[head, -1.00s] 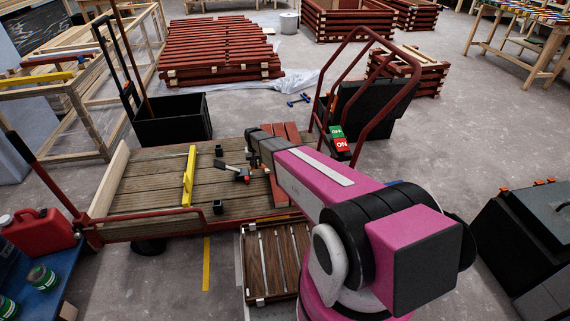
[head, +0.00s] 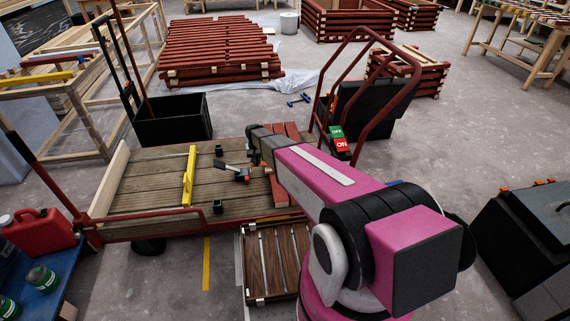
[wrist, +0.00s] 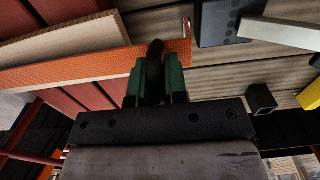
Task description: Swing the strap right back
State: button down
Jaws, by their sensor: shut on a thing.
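An orange, textured strap (wrist: 100,68) runs across the left half of the wrist view, over dark red boards. A small metal hook or pin stands near its right end. My gripper (wrist: 158,80), with green finger pads, is shut on a black piece (wrist: 155,58) at that end of the strap. The fingers hide how the piece joins the strap. In the head view my gripper (head: 254,152) is at the left edge of the red boards (head: 292,133) on the trolley deck; my arm covers most of the strap there.
A black tool with a red part (head: 238,173) lies left of my gripper on the trolley deck (head: 150,185). A red tubular frame (head: 385,120) rises to the right.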

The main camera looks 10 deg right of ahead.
jog(key=shift+d+r, duration=0.35)
jog(key=shift+r, duration=0.3)
jog(key=shift+d+r, duration=0.3)
jog(key=shift+r, duration=0.3)
jog(key=shift+d+r, duration=0.35)
jog(key=shift+r, duration=0.3)
jog(key=c, duration=1.9)
grip_release()
jog(key=shift+d+r, duration=0.1)
jog(key=o, duration=0.3)
jog(key=shift+s+d+r, duration=0.1)
jog(key=shift+d+r, duration=0.4)
jog(key=shift+r, duration=0.3)
jog(key=shift+w+d+r, duration=0.1)
jog(key=shift+d+r, duration=0.45)
jog(key=shift+r, duration=0.3)
jog(key=shift+s+d+r, duration=0.1)
jog(key=shift+d+r, duration=0.4)
jog(key=shift+r, duration=0.3)
jog(key=shift+o, duration=0.3)
jog(key=shift+d+r, duration=0.15)
jog(key=shift+o, duration=1.4)
jog(key=shift+d+r, duration=1.8)
jog(key=shift+r, duration=0.25)
jog(key=shift+d, duration=0.1)
jog(key=shift+r, duration=0.15)
